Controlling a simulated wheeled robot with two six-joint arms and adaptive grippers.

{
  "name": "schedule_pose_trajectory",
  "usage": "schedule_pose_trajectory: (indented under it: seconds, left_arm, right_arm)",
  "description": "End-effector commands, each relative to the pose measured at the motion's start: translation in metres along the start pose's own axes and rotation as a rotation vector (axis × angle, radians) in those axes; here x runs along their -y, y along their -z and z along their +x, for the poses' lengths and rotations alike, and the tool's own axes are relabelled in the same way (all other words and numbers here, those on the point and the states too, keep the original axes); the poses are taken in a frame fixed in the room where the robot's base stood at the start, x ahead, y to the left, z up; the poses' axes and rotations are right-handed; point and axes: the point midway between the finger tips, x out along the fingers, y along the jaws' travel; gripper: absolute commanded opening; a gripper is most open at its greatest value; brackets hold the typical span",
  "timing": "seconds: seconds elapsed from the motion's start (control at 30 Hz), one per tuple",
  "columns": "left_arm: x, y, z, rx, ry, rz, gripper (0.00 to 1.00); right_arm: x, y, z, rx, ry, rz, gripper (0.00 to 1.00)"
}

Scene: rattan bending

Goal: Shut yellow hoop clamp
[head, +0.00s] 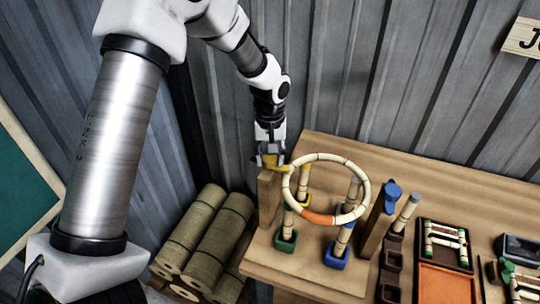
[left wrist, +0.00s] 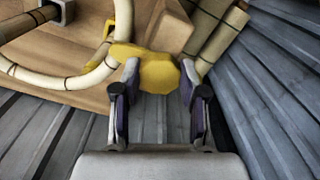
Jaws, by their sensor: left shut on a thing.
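The yellow hoop clamp (head: 272,161) sits on top of a wooden post (head: 269,197) at the left end of the bench, beside the hoop's left edge. In the left wrist view the yellow clamp (left wrist: 150,66) reaches from between my fingers to the hoop's rim. The rattan hoop (head: 365,187) is pale with dark bands and an orange section at the front. My left gripper (head: 271,152) is shut on the yellow clamp; its fingers also show in the left wrist view (left wrist: 159,90). I cannot tell whether the clamp is fully closed over the hoop. My right gripper is out of view.
Short rattan posts stand under the hoop in green (head: 286,240), blue (head: 335,257) and yellow feet. A blue clamp (head: 391,190) tops another wooden post at right. Trays (head: 446,243) lie further right. Rattan rolls (head: 215,238) are stacked left of the bench (head: 440,180).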

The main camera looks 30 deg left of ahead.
Motion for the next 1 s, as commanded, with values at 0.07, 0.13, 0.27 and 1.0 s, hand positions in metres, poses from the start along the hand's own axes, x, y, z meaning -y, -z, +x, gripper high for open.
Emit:
schedule_pose_trajectory:
  seconds: [0.07,0.13,0.27,1.0]
  left_arm:
    - [-0.001,0.002,-0.002,-0.007,-0.003,0.002,0.07]
    - [-0.001,0.002,-0.002,-0.007,-0.003,0.002,0.07]
    - [-0.001,0.002,-0.002,-0.005,-0.002,0.001,0.67]
    - [-0.001,0.001,-0.099,-0.007,-0.003,0.001,0.67]
  right_arm:
    - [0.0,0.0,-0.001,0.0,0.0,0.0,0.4]
    - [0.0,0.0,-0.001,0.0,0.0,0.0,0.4]
    - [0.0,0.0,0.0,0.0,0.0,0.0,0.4]
    - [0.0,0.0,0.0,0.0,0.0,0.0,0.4]
